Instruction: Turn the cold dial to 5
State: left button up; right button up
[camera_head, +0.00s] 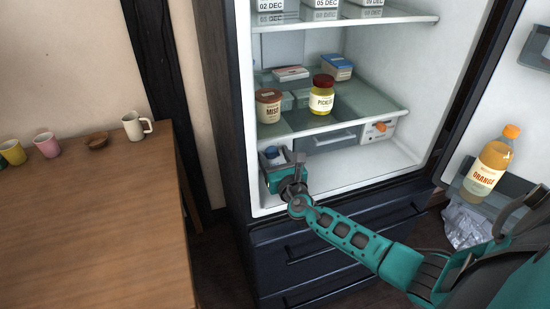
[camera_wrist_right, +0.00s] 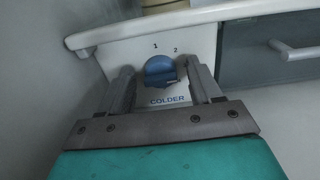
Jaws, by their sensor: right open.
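The cold dial (camera_wrist_right: 160,72) is a blue knob on a pale panel, with "1" and "2" above it and "COLDER" printed below. Other numbers are not visible, and I cannot tell where the dial points. In the head view the blue dial (camera_head: 271,152) shows at the left under the glass shelf, partly hidden by my gripper. My right gripper (camera_head: 282,161) is in front of it. In the wrist view the right gripper's fingers (camera_wrist_right: 158,80) are open, one on each side of the dial; contact is unclear. My left gripper is not in view.
Above is a glass shelf (camera_head: 330,122) with a miso jar (camera_head: 269,107), a pickle jar (camera_head: 322,97) and boxes. A grey drawer (camera_head: 325,141) and a panel with an orange dial (camera_head: 380,126) are to the right. The open door holds an orange bottle (camera_head: 490,165). A wooden table (camera_head: 100,220) stands left.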

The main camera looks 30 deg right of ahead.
jog(key=shift+c, duration=0.2)
jog(key=c, duration=1)
